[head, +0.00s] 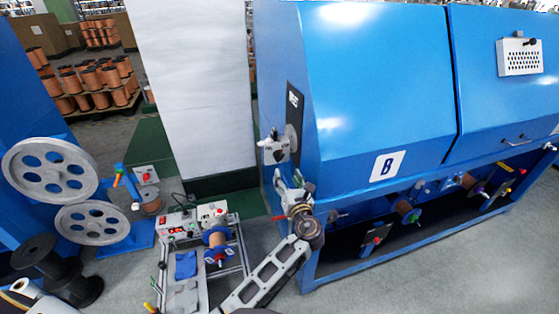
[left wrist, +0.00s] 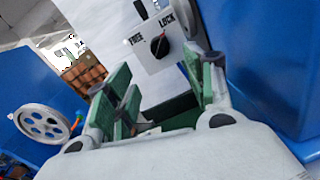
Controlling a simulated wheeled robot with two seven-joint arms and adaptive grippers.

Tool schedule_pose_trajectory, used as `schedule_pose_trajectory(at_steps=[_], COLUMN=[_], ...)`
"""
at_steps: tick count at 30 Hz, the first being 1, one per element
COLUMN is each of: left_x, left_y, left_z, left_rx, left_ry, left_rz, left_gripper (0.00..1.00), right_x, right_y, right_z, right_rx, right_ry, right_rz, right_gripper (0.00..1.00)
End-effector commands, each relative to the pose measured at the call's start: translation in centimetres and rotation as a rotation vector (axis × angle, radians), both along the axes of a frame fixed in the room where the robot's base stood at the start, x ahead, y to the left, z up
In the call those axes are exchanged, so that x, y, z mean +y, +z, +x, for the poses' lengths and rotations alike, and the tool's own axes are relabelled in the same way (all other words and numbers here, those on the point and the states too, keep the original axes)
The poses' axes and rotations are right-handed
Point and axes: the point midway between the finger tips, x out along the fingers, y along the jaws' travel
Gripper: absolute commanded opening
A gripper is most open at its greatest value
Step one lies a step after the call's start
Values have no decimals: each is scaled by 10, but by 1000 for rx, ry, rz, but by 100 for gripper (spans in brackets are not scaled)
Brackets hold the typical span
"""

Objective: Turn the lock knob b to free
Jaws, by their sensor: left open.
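The lock knob b (left wrist: 158,45) is a small black knob on a white plate (left wrist: 150,61) printed FREE on the left and LOCK on the right. A small red mark at its upper right edge lies toward LOCK. In the head view the plate (head: 275,148) sits at the left end of the blue machine, with the knob small and dark on it. My left gripper (head: 288,184) is just below the plate. In the left wrist view its green-padded fingers (left wrist: 160,78) stand wide apart and empty, with the knob beyond them and untouched. My right gripper is not in view.
A white pillar (head: 195,80) stands behind the plate. A bench with a spool (head: 217,240) is at the lower middle, and grey wheels (head: 50,170) are at the left.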

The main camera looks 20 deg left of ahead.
Motion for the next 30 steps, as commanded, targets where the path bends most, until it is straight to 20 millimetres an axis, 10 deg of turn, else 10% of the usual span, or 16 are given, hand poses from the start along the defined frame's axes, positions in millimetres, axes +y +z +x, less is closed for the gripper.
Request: schedule_pose_trajectory(at_steps=[30], left_x=[56], left_y=[0], left_z=[94], left_rx=[1], left_ry=[0], left_rz=[0], left_gripper=[54], right_x=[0], right_y=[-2], right_z=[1], right_rx=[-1], right_ry=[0], right_rz=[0], right_gripper=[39])
